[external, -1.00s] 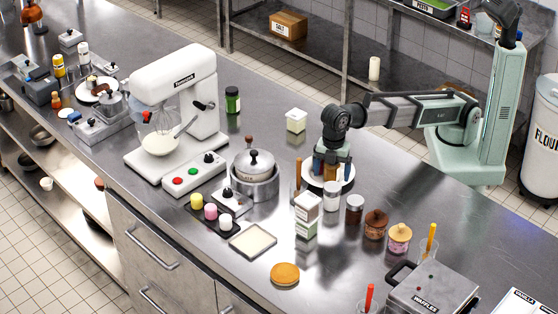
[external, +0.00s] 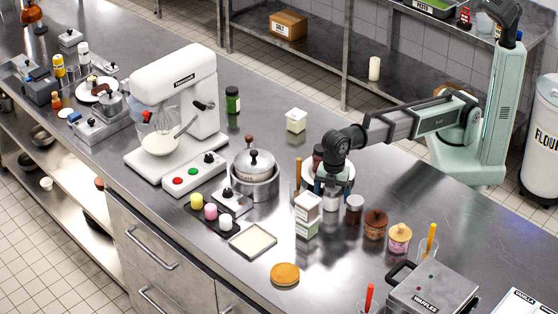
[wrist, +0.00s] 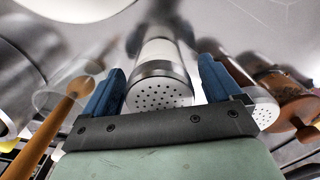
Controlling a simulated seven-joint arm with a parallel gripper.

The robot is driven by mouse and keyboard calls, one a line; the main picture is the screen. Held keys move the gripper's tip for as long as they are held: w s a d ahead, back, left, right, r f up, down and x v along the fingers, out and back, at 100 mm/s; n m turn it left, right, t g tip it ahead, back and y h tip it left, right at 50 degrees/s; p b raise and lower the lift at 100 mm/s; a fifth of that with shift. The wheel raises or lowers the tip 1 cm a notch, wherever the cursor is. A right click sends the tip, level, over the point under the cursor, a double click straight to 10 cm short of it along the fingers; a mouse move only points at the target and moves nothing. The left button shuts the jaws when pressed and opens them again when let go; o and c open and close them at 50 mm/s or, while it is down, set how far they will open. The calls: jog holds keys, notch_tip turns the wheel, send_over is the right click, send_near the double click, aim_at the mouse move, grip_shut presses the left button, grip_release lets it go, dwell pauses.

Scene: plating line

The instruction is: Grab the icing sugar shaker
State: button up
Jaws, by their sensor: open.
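In the wrist view, a shaker with a perforated metal lid and a pale body (wrist: 158,82) sits between the two blue fingers of my gripper (wrist: 165,90). The fingers stand apart on either side of it, and I cannot tell if they touch it. A second perforated lid (wrist: 265,108) shows just outside the right finger. No label can be read, so I cannot tell which shaker holds icing sugar. In the external view my gripper (external: 331,186) points down among the jars in front of the white plate and mostly hides what is between its fingers.
A wooden-handled utensil (external: 297,176) stands close left of my gripper. A pale carton (external: 307,210) stands in front, and a dark jar (external: 354,209) and two lidded jars (external: 375,224) (external: 399,238) stand to the right. A pot (external: 255,176) is further left. The counter behind right is clear.

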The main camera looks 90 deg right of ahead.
jog(key=shift+f, duration=0.15)
jog(key=c, duration=1.2)
